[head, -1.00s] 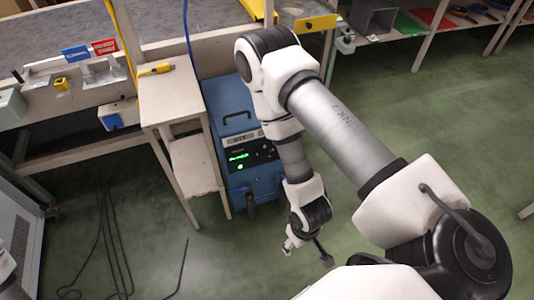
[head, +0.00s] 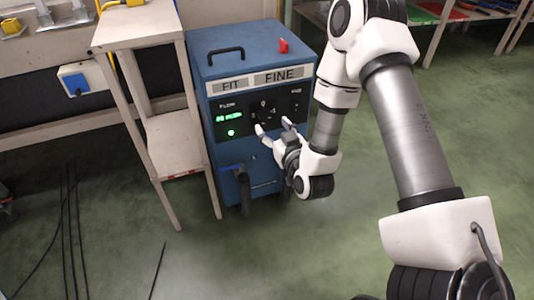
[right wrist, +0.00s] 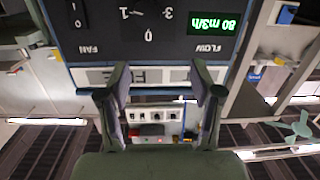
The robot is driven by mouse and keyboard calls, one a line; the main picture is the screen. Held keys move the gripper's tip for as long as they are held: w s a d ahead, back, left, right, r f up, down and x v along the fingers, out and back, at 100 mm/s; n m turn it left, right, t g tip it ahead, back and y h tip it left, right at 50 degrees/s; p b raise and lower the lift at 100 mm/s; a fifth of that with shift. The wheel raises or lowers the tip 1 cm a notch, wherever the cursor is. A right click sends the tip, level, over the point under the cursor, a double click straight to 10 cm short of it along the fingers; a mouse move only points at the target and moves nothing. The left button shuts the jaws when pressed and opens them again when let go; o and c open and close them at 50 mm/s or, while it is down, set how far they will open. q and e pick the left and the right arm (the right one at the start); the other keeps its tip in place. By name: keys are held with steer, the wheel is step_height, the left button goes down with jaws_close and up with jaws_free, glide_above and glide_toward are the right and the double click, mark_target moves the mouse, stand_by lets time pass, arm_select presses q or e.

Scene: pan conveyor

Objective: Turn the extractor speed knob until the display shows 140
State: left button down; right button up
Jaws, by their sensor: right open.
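The blue extractor (head: 230,155) stands on the floor with its black front panel towards me. Its green display (head: 229,117) is small in the head view; in the right wrist view the display (right wrist: 213,23) is upside down and reads 80 m3/h. The speed knob (head: 267,117) is small and dark, right of the display. In the right wrist view only some dial numbers show, and the knob itself is not clear. My right gripper (head: 274,127) is open and empty in front of the panel, just below the knob; its two fingers (right wrist: 163,82) are spread. My left gripper is not in view.
A FIT FINE label strip (head: 263,80) runs above the panel. A red piece (head: 283,45) and a black handle are on the extractor's top. A wooden stand (head: 180,147) is close on the left. Cables lie on the floor at left. The floor at right is open.

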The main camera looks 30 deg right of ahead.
steer(key=m+b, duration=0.1)
steer(key=b, duration=0.4)
glide_toward(266, 118)
steer(key=w+f, duration=0.1)
steer(key=f, duration=0.1)
steer(key=shift+t+h, duration=0.4)
steer(key=shift+h, duration=0.2)
steer(key=b+x, duration=0.1)
steer(key=x, duration=0.1)
steer(key=b+x, duration=0.1)
steer(key=x, duration=0.2)
steer(key=b+x, duration=0.1)
steer(key=x, duration=0.1)
steer(key=shift+w+r, duration=0.25)
steer(key=shift+r, duration=0.15)
steer(key=shift+w, duration=0.35)
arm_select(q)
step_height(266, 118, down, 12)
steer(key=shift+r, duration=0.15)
arm_select(e)
steer(key=shift+r, duration=0.1)
steer(key=c, duration=1.1)
